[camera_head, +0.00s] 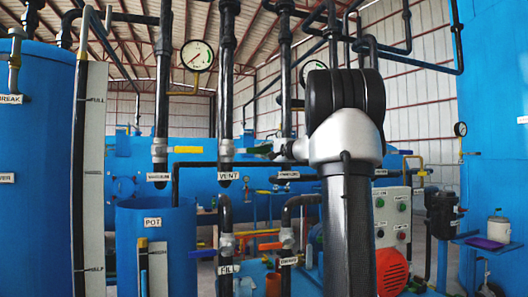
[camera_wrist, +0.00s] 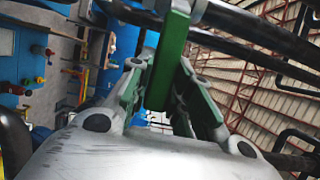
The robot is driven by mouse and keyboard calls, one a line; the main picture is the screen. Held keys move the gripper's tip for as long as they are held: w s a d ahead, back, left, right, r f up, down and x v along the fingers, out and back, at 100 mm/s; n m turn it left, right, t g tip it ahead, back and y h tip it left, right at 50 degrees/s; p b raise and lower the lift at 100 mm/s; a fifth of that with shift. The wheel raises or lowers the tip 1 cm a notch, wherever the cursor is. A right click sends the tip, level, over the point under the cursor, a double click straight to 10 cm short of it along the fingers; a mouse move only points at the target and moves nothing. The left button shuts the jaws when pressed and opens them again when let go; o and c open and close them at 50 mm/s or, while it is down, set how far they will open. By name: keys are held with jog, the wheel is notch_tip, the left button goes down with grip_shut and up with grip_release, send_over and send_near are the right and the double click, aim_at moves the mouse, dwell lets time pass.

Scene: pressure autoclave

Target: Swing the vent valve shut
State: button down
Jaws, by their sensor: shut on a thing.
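The vent valve (camera_head: 226,150) sits on a dark vertical pipe above the VENT label (camera_head: 228,176), left of my arm in the head view. Its green lever (camera_head: 250,150) points right from the valve body, roughly level and across the pipe. My gripper (camera_head: 274,149) is at the lever's outer end, partly hidden by my own arm. In the wrist view the green lever (camera_wrist: 167,75) runs down between the two fingers of my gripper (camera_wrist: 162,98), which are shut on it. The exact contact is hard to see there.
Other vertical pipes (camera_head: 163,80) stand close on the left, with a pressure gauge (camera_head: 197,56) between them. The blue POT vessel (camera_head: 155,250) is below left. Lower valves, including FILL (camera_head: 227,245), and a grey button panel (camera_head: 393,215) are near my arm.

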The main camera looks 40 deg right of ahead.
jog(key=shift+f, duration=0.2)
jog(key=c, duration=1.3)
grip_release()
jog(key=shift+r, duration=0.1)
jog(key=s, duration=0.8)
jog(key=s+d, duration=0.1)
jog(key=s, duration=0.3)
jog(key=shift+d, duration=0.1)
